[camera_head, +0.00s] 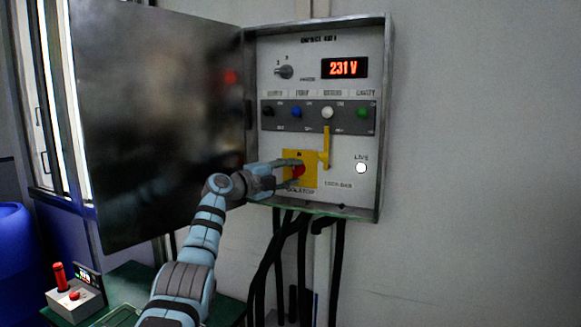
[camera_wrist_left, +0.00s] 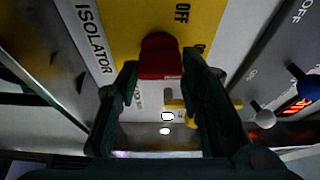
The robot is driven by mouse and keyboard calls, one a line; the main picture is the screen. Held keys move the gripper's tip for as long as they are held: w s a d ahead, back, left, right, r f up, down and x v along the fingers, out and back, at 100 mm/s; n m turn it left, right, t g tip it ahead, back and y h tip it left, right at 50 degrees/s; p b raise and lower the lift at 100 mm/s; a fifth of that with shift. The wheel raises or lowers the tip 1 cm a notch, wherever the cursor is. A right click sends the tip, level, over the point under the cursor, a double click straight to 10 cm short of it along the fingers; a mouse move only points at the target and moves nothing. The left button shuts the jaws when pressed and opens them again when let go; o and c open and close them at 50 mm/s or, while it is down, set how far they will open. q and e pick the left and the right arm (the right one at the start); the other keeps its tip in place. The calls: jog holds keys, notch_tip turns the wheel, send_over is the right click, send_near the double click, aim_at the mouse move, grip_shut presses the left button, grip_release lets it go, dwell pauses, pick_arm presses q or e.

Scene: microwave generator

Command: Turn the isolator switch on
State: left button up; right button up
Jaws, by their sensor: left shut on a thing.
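The isolator switch is a red knob (camera_head: 299,170) on a yellow plate (camera_head: 307,157) low in the open grey cabinet. In the left wrist view the red knob (camera_wrist_left: 160,58) sits beside the words ISOLATOR and OFF. My left gripper (camera_head: 293,171) reaches it from the left. In the left wrist view the fingers of this gripper (camera_wrist_left: 161,72) are one on each side of the knob, shut on it. The fingers partly hide the knob in the head view. My right gripper is not in view.
The cabinet door (camera_head: 155,120) stands open at left, behind my arm. A yellow lever (camera_head: 325,148) is close to the plate's right. A display (camera_head: 344,68) reads 231 V. A white LIVE lamp (camera_head: 361,168) is at lower right. Black cables (camera_head: 270,262) hang below.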

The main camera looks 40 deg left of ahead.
pick_arm(q)
jog(key=shift+a+r+m, duration=0.1)
jog(key=shift+r+m, duration=0.05)
jog(key=shift+m, duration=0.15)
jog(key=o, duration=0.9)
jog(key=shift+o, duration=1.3)
jog(key=shift+w+a, duration=0.1)
jog(key=shift+a, duration=0.05)
